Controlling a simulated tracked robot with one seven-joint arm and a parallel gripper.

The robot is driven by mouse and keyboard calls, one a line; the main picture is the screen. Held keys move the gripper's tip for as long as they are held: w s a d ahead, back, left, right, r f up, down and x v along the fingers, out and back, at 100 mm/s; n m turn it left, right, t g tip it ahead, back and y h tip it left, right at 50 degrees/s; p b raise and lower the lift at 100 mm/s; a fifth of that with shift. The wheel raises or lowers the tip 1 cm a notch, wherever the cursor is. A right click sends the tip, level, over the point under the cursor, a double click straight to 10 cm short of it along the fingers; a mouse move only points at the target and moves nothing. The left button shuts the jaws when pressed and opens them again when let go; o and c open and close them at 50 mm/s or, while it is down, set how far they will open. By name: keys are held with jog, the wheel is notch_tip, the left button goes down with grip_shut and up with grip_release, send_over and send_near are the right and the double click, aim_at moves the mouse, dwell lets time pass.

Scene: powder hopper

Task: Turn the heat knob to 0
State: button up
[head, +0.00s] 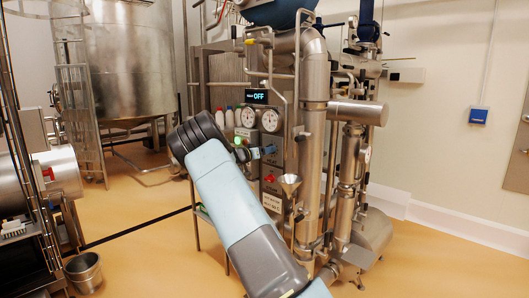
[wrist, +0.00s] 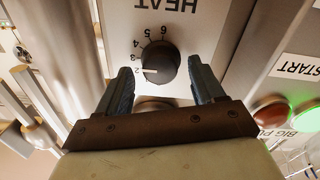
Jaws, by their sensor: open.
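The heat knob (wrist: 161,62) is round and black, on a light plate with an upside-down HEAT label (wrist: 168,5) in the wrist view. Its white pointer line points left, close to the 2 on the printed scale (wrist: 137,58); 2 to 6 can be read. My gripper (wrist: 160,76) is open, with one finger on each side of the knob's near part. I cannot tell whether the fingers touch it. In the head view my gripper (head: 262,153) is at the control panel, and the knob cannot be made out there.
A red button (wrist: 270,110) and a lit green START button (wrist: 306,117) sit right of the knob. Vertical steel pipes (wrist: 60,50) run on the left.

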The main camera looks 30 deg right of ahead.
jog(key=shift+d, duration=0.25)
jog(key=shift+c, duration=0.4)
